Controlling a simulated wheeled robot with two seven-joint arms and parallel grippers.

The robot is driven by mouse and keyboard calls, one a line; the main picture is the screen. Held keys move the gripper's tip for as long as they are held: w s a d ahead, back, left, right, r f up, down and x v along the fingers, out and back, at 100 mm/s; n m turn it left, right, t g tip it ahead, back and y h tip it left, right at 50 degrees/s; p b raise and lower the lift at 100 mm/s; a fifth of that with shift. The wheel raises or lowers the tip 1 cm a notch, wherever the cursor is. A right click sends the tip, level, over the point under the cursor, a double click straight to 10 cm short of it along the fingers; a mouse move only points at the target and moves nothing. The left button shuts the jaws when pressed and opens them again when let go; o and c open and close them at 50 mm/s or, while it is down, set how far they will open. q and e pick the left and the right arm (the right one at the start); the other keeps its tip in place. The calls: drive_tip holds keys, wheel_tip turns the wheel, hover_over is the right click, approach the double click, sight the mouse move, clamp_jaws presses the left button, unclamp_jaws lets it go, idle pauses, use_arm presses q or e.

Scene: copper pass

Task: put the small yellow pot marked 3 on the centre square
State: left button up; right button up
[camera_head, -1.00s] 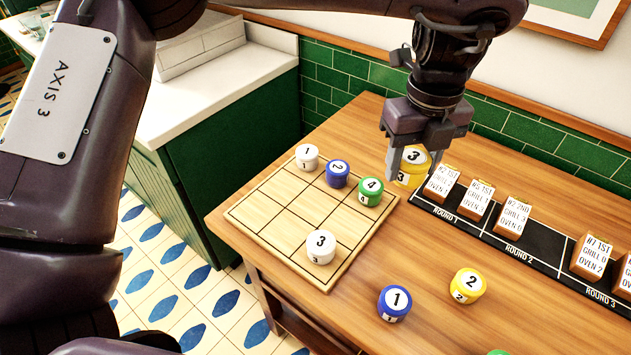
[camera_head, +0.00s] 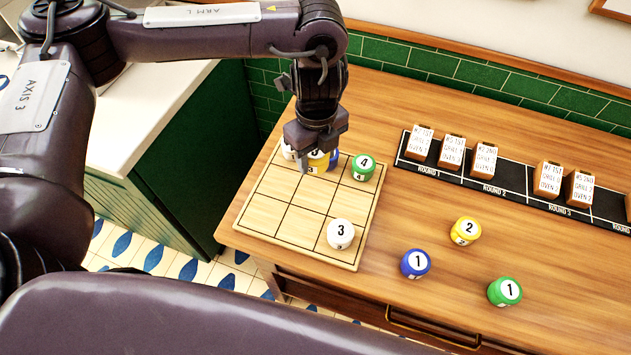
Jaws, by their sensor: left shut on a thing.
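My left gripper (camera_head: 318,162) is shut on the small yellow pot marked 3 (camera_head: 317,163), mostly hidden by the fingers. It holds the pot over the back part of the wooden grid board (camera_head: 262,232). The centre square (camera_head: 306,194) looks bare, just in front of the gripper in the picture. How high the pot is above the board I cannot tell. On the back row stand a white pot (camera_head: 288,152), partly hidden, a blue pot (camera_head: 334,161), mostly hidden behind the gripper, and a green pot marked 4 (camera_head: 363,167). My right gripper is out of view.
A white pot marked 3 (camera_head: 340,234) stands on the board's front right square. Blue 1 (camera_head: 415,264), yellow 2 (camera_head: 465,231) and green 1 (camera_head: 505,291) pots stand on the table, right of the board. A black rack with order blocks (camera_head: 455,176) lies behind them.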

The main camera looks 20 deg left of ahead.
use_arm(q)
drive_tip(key=f, duration=0.6)
drive_tip(key=shift+a, duration=0.25)
drive_tip(key=shift+d+f, duration=0.1)
drive_tip(key=shift+f, duration=0.45)
wheel_tip(320, 180, down, 3)
drive_tip(key=shift+f+b, duration=0.15)
drive_tip(key=shift+b, duration=0.4)
drive_tip(key=shift+f, duration=0.25)
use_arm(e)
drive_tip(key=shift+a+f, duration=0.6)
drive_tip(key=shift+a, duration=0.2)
use_arm(q)
drive_tip(key=shift+f, duration=0.1)
drive_tip(key=o, duration=1.1)
drive_tip(key=shift+c, duration=0.2)
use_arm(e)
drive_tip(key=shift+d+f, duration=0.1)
